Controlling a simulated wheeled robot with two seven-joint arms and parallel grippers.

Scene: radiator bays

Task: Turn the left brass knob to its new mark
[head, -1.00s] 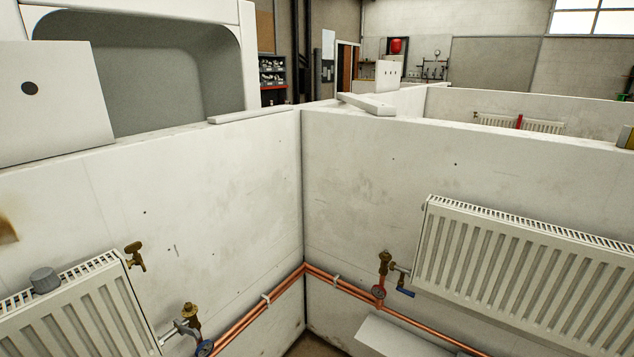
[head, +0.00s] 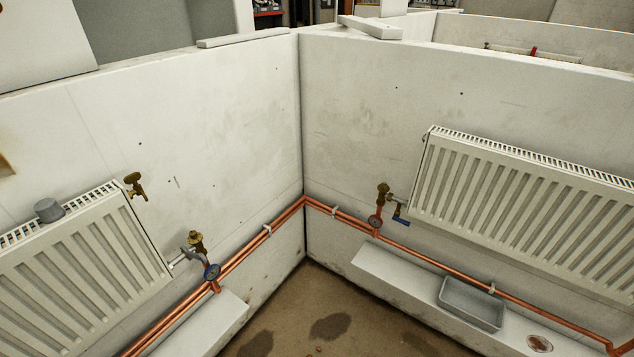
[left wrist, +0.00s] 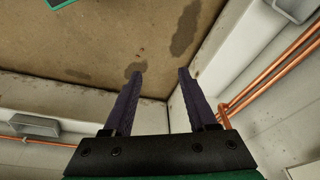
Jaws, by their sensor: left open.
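A brass knob (head: 196,241) sits on the valve at the right end of the left radiator (head: 75,270). Another brass knob (head: 382,190) tops the valve at the left end of the right radiator (head: 520,210). The marks on the knobs are too small to make out. My left gripper (left wrist: 161,72) shows only in the left wrist view. Its two dark fingers are apart with nothing between them, over the floor and away from both knobs. My right gripper is in neither view.
A brass tap-like fitting (head: 135,186) is by the left radiator's top corner. Copper pipes (head: 285,216) run along both walls into the corner. A grey tray (head: 471,303) sits on the right ledge (head: 395,272). The stained floor (head: 320,315) between the ledges is open.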

